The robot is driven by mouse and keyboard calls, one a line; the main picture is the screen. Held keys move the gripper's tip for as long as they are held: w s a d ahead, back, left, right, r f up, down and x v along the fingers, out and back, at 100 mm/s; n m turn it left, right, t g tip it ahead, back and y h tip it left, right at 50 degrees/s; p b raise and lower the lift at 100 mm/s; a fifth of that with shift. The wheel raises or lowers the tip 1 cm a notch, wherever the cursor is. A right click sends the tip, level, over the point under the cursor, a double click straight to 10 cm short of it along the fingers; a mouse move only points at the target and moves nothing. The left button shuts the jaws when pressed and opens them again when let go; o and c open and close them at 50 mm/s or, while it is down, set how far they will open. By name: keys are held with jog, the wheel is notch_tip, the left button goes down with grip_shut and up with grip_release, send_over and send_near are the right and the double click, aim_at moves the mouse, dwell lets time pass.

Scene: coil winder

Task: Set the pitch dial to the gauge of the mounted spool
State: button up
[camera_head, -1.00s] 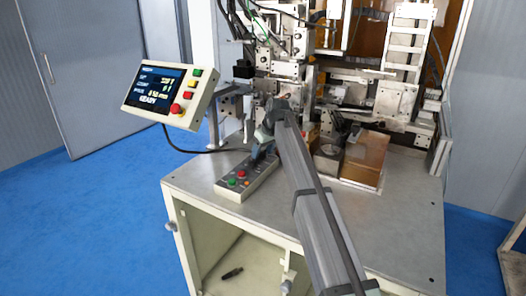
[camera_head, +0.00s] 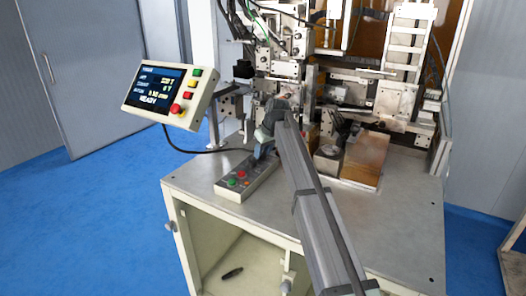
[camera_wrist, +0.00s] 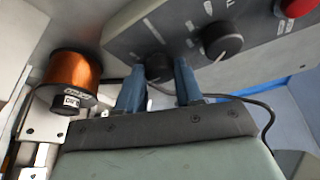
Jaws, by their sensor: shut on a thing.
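A grey control box (camera_head: 246,181) stands on the machine's table; its panel (camera_wrist: 262,58) fills the top of the wrist view. My gripper (camera_wrist: 159,68) has its two blue fingers either side of a black knob (camera_wrist: 157,67) on that panel and is shut on it. The fingers partly cover the knob; its pointer is hard to see. A second black knob (camera_wrist: 222,39) with a pale pointer line sits to the right. The panel print is too blurred to read. A copper-wire spool (camera_wrist: 72,70) is at left; its end label (camera_wrist: 71,102) appears upside down and is unclear.
A red button (camera_wrist: 294,7) sits on the panel beyond the second knob. A tilted display (camera_head: 155,87) shows "READY", beside a red stop button (camera_head: 176,109). Machine frames rise behind. A brown block (camera_head: 366,158) stands right of my arm; the table's front right is clear.

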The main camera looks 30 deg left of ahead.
jog(key=m, duration=0.2)
jog(key=m+t, duration=0.1)
jog(key=m, duration=0.1)
jog(key=shift+s+a+m+t+h, duration=0.1)
jog(key=shift+s+m+t+h, duration=0.1)
jog(key=shift+m+t+h, duration=0.15)
jog(key=shift+a+m+t+h, duration=0.15)
jog(key=shift+m+t+h, duration=0.4)
jog(key=shift+m, duration=1.4)
jog(key=shift+g, duration=0.3)
jog(key=o, duration=1)
jog(key=shift+o, duration=0.2)
jog(key=v, duration=1.4)
jog(key=shift+a+h, duration=0.25)
jog(key=shift+h, duration=0.05)
